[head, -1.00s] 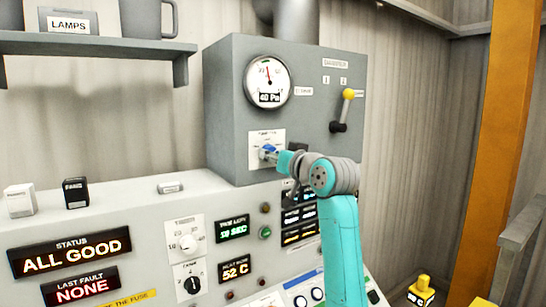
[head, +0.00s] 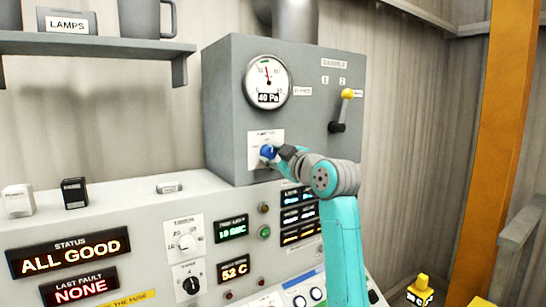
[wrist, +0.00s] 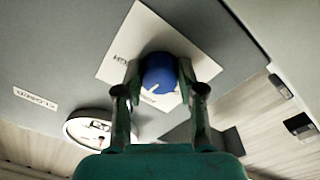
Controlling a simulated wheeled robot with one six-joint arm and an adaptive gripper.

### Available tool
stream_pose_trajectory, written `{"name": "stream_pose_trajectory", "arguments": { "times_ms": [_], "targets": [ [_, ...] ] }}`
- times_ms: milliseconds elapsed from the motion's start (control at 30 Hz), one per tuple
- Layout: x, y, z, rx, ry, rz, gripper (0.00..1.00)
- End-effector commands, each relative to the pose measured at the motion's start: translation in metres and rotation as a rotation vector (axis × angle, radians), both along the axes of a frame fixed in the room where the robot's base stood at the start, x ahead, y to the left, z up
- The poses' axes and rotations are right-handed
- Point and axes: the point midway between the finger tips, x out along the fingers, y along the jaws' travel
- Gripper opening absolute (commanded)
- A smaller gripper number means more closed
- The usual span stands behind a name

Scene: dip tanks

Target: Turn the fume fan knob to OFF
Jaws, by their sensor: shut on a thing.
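The blue fume fan knob (head: 267,152) sits on a white label plate (head: 279,136) on the front of the grey box. In the wrist view the knob (wrist: 158,75) shows a pale pointer mark at its lower left. In the head view my gripper (head: 277,153) reaches the knob from the right.
A round gauge (head: 268,81) reading 40 Pa is above the knob. A lever with a yellow ball (head: 347,94) is to the right on the same box (head: 225,110). Below, the console (head: 140,215) carries displays and other knobs. A shelf (head: 95,45) is at upper left.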

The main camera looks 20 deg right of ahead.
Motion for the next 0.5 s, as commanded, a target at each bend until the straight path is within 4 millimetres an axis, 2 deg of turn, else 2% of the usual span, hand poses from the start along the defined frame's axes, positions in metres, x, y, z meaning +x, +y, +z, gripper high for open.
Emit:
{"name": "stream_pose_trajectory", "arguments": {
  "times_ms": [500],
  "targets": [
    [0.0005, -0.0015, 0.0012, -0.464, -0.149, 0.0, 0.04]
  ]
}}
